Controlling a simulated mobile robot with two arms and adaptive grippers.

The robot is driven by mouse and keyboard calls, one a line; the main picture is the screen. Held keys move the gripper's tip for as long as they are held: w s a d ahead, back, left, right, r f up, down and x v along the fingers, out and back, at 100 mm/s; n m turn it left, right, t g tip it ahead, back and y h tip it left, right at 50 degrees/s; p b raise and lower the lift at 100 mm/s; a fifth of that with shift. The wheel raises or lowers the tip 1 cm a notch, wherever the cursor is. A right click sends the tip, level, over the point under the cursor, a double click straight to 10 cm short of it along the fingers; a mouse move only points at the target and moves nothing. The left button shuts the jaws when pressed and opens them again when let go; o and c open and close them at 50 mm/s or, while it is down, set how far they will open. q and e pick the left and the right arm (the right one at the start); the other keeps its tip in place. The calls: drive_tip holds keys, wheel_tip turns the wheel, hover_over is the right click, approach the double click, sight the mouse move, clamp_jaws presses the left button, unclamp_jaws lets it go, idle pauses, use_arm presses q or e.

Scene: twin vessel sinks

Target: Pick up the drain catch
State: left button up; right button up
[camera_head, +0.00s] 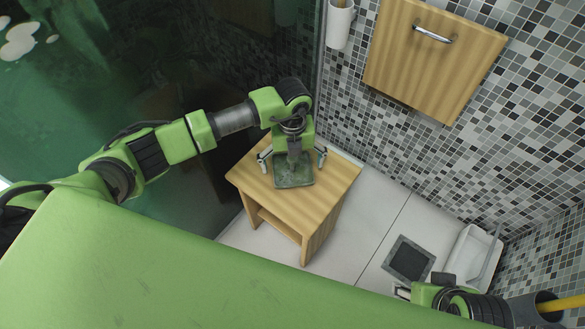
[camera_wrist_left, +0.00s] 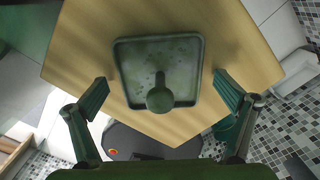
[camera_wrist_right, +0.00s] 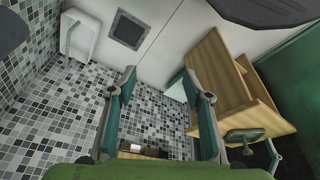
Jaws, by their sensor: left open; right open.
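The drain catch (camera_head: 293,181) looks like a speckled green square plate with raised edges and a round knob. It lies on top of a small wooden table (camera_head: 331,178). In the left wrist view the drain catch (camera_wrist_left: 184,58) is central, its knob toward the camera. My left gripper (camera_head: 293,158) is open above it, with one finger on each side and gaps between fingers and plate; nothing is held. My right gripper (camera_wrist_right: 159,86) is open and empty, away from the table at lower right in the head view, where its fingers are partly cut off.
A wooden cabinet (camera_head: 435,55) with a metal handle hangs on the mosaic wall. A dark square floor panel (camera_head: 409,260) and a white fixture (camera_head: 469,258) are at lower right. A dark glassy wall (camera_head: 150,60) stands left of the table.

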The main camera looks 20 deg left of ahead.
use_arm(q)
drive_tip(key=c, duration=1.2)
